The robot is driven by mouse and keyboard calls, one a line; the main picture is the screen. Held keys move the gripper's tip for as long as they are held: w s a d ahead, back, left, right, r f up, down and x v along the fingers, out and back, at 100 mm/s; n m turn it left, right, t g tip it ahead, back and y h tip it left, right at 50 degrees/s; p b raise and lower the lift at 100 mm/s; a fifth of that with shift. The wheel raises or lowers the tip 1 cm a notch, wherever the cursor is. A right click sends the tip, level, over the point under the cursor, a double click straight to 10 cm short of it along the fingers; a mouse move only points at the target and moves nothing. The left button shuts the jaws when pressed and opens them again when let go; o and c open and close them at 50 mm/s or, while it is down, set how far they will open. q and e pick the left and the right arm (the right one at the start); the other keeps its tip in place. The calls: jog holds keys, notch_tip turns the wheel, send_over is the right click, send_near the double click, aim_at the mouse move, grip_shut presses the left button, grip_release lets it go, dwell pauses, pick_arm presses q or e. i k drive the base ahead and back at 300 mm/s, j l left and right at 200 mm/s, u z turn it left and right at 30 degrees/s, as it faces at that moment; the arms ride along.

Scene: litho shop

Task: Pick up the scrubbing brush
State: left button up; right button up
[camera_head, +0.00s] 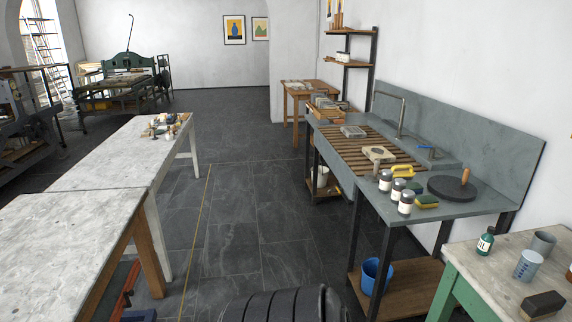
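A yellow-handled object (403,171) sits on the sink bench (458,208) at the right, beside a pale block (379,153). Its arched handle fits a scrubbing brush, but its underside is too small to make out. A dark block with a brown side (543,305) lies on the green-legged table (500,266) at the lower right. I cannot tell whether that block is a brush. Neither of my grippers is in view.
White jars with dark lids (406,202), sponges (427,201) and a round dark disc (452,188) crowd the sink bench's near end. A blue bucket (376,276) stands on its lower shelf. Long tables (92,150) line the left.

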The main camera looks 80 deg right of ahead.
aim_at(406, 174)
jog(key=z, duration=3.7)
jog(key=i+j+z, duration=0.2)
jog(key=z, duration=0.2)
jog(key=i+j+z, duration=0.15)
jog(key=z, duration=0.3)
jog(key=i+j+z, duration=0.15)
jog(key=j+z, duration=0.25)
